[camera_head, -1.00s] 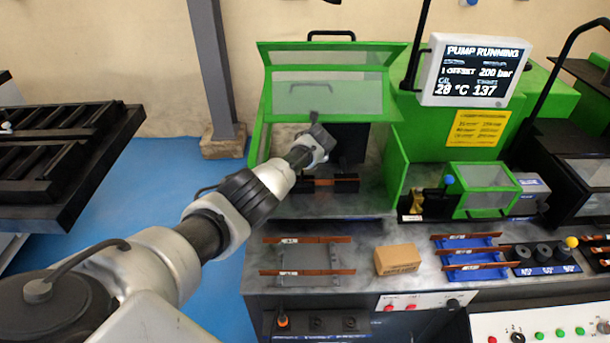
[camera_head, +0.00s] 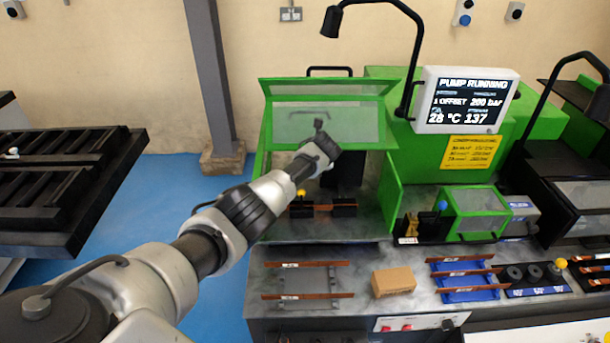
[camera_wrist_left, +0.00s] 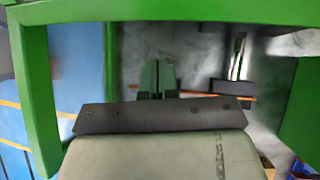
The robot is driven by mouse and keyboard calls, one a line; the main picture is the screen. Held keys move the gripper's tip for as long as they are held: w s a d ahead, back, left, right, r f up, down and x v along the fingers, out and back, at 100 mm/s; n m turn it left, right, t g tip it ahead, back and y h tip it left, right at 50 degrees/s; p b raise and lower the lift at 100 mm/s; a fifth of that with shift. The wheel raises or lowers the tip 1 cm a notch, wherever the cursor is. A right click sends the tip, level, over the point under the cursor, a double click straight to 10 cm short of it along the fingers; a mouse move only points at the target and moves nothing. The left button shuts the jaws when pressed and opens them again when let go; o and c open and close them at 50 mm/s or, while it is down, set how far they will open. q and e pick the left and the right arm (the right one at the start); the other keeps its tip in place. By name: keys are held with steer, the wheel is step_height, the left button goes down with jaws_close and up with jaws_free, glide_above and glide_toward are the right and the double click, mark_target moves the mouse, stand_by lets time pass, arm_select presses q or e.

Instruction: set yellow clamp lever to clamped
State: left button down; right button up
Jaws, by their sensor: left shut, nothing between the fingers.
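A small yellow knob (camera_head: 300,193), which looks like the tip of the clamp lever, shows just below my left wrist in the head view. It sits by the left end of a copper bar (camera_head: 322,207) held between black blocks inside the green-framed bender. The lever's shaft is mostly hidden, so its angle is unclear. My left gripper (camera_head: 319,124) is up by the raised clear guard, above the knob. In the left wrist view its fingers (camera_wrist_left: 158,78) are together and empty, with the copper bar (camera_wrist_left: 215,97) beyond them. My right gripper is not in view.
The raised guard (camera_head: 325,120) and its green frame (camera_wrist_left: 35,90) are close around my left arm. A cardboard box (camera_head: 393,282) and copper bars on racks lie on the front bench. Another yellow ball (camera_head: 560,263) stands at the right. A lamp arm (camera_head: 400,10) hangs behind.

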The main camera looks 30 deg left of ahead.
arm_select(q)
step_height(320, 180, up, 6)
steer(key=w+b, duration=0.1)
steer(key=shift+w+d, duration=0.3)
steer(key=shift+f, duration=0.1)
